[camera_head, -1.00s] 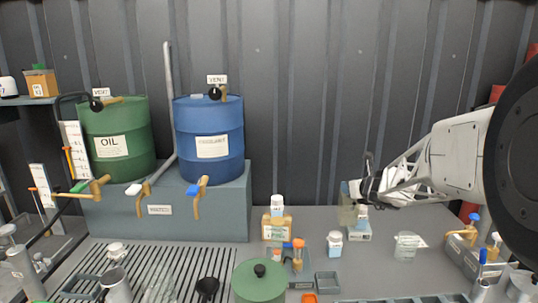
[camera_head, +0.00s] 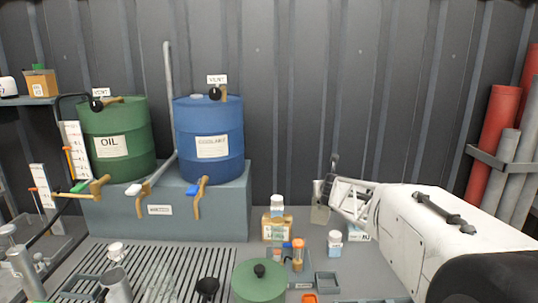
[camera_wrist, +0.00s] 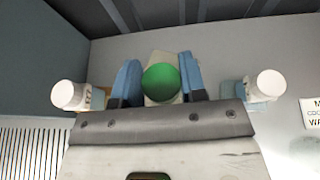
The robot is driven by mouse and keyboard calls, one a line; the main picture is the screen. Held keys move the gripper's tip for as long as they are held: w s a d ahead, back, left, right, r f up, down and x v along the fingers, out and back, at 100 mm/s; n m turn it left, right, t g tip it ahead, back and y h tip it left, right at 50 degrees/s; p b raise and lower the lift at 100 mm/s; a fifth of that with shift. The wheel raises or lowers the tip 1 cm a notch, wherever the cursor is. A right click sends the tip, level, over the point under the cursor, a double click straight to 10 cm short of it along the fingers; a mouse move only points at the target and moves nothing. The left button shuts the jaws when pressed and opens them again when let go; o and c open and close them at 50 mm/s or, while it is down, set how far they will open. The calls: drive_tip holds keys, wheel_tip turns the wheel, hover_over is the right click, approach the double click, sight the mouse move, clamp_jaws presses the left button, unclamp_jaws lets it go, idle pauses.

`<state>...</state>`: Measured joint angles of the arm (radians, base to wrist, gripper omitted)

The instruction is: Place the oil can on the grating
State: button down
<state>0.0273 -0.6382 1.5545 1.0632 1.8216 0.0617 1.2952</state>
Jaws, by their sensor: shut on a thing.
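My gripper (camera_head: 328,187) is at the right of the middle in the head view, above the bench near the back wall. In the wrist view its blue fingers (camera_wrist: 159,72) are shut on a pale container with a round green cap (camera_wrist: 161,83), which I take to be the oil can. The can (camera_head: 320,214) shows as a small pale, see-through shape below the fingers in the head view. The grating (camera_head: 137,262) is the dark slatted area at the front left, well apart from the can. Its slats also show at the lower left of the wrist view (camera_wrist: 32,150).
Blue (camera_head: 210,165) and green (camera_head: 118,167) drums stand behind.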

drive_tip(key=shift+a+f, duration=0.2)
drive_tip(key=shift+a, duration=0.45)
drive_tip(key=shift+r, duration=0.1)
idle(1.0)
